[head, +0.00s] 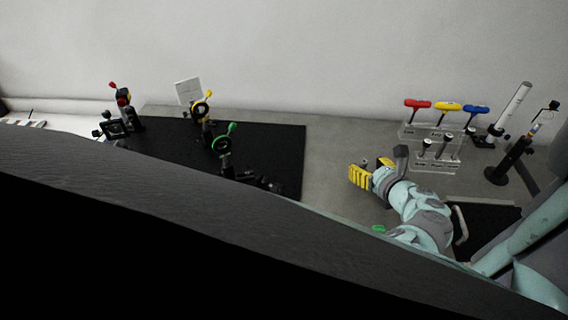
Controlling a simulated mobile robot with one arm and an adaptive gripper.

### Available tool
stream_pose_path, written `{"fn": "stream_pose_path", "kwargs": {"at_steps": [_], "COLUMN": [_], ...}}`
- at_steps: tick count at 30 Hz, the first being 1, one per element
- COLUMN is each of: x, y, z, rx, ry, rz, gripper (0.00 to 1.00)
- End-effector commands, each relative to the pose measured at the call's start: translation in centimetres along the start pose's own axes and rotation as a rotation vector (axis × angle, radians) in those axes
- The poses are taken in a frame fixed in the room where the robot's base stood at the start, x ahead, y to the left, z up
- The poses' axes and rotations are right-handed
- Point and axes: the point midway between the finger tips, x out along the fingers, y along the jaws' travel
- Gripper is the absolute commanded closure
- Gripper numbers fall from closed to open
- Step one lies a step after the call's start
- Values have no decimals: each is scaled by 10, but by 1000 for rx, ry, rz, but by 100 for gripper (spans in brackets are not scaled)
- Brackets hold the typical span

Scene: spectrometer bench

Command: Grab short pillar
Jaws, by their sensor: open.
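My gripper (372,172), with yellow finger pads, is open over the grey bench, right of the black board. No object shows between its fingers. I cannot tell for sure which thing is the short pillar. A black post (511,160) with a wide foot stands at the right. A tilted white cylinder (512,107) on a dark base stands behind it. Both are well to the right of my gripper and apart from it. My own dark body hides the lower part of the head view.
The black board (283,150) carries mounts with a red lever (124,98), a yellow lever (202,106) and a green lever (224,138). A clear rack (437,163) holds red, yellow and blue T-handles. Bare bench (335,145) lies between board and rack.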

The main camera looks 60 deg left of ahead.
Motion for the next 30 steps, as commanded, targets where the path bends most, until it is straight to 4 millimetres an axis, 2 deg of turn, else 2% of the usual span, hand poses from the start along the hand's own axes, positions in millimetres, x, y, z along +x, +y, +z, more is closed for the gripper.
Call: {"fn": "stream_pose_path", "kwargs": {"at_steps": [9, 20, 21, 30], "x": [23, 26, 26, 26], "y": [2, 1, 1, 0], "z": [0, 0, 0, 0], "rx": [-2, -2, -2, -1], "ry": [0, 1, 1, 1], "rz": [4, 2, 1, 0], "gripper": [43, 43, 39, 70]}}
